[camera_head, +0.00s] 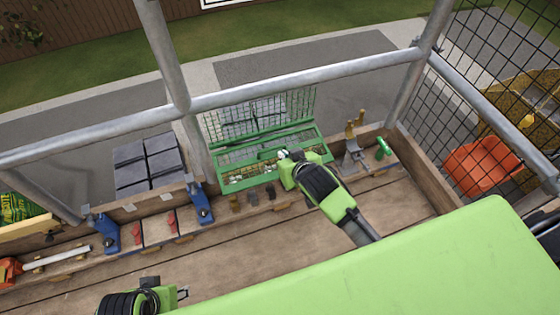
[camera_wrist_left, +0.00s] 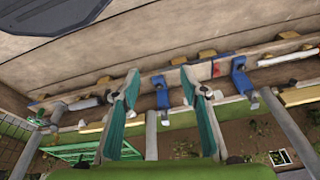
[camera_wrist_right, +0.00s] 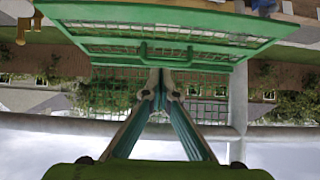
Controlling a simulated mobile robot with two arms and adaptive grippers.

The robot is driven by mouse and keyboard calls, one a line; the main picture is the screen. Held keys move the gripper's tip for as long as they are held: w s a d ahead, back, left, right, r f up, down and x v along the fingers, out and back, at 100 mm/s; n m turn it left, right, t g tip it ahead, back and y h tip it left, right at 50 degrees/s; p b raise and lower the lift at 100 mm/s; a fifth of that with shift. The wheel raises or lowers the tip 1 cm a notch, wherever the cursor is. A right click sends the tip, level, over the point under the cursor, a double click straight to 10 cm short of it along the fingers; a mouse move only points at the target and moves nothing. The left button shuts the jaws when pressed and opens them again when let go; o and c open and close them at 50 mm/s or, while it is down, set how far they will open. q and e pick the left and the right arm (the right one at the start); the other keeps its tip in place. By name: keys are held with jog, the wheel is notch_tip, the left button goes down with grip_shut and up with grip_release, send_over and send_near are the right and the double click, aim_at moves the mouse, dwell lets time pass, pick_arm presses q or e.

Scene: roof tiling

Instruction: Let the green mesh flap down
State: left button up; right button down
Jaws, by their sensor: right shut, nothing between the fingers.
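The green mesh flap (camera_head: 262,148) is a green-framed panel with a bar handle, at the green mesh box by the far edge of the wooden deck. In the right wrist view the flap (camera_wrist_right: 115,39) fills the upper part, its handle just above the fingertips. How far it is tilted is hard to tell. My right gripper (camera_head: 284,155) is shut and empty, its tips close to the handle; contact cannot be made out. It also shows in the right wrist view (camera_wrist_right: 161,76). My left gripper (camera_head: 184,293) is open and empty, away from the box, as the left wrist view (camera_wrist_left: 158,85) shows.
Metal rails (camera_head: 310,78) cross behind and above the box. Blue clamps (camera_head: 200,203) and red pieces (camera_head: 137,233) line the board to its left. Dark tiles (camera_head: 147,160) lie beyond. A green-handled tool (camera_head: 383,147) stands right. The wooden deck (camera_head: 250,240) is mostly clear.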

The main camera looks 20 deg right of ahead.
aim_at(277, 157)
jog(key=b+x, duration=0.1)
jog(key=x, duration=0.2)
jog(key=shift+w+f, duration=0.2)
jog(key=shift+w, duration=0.05)
jog(key=f, duration=0.1)
jog(key=f+b, duration=0.1)
jog(key=f, duration=0.1)
jog(key=shift+w+f+b, duration=0.2)
jog(key=shift+w+b, duration=0.05)
jog(key=shift+b, duration=0.05)
jog(key=shift+w+f, duration=0.1)
jog(key=shift+f, duration=0.3)
pick_arm(q)
jog(key=v, duration=0.4)
jog(key=shift+s+a+r, duration=0.1)
jog(key=shift+r, duration=0.2)
jog(key=shift+a+f, duration=0.1)
jog(key=shift+f, duration=0.1)
pick_arm(e)
jog(key=shift+f, duration=0.15)
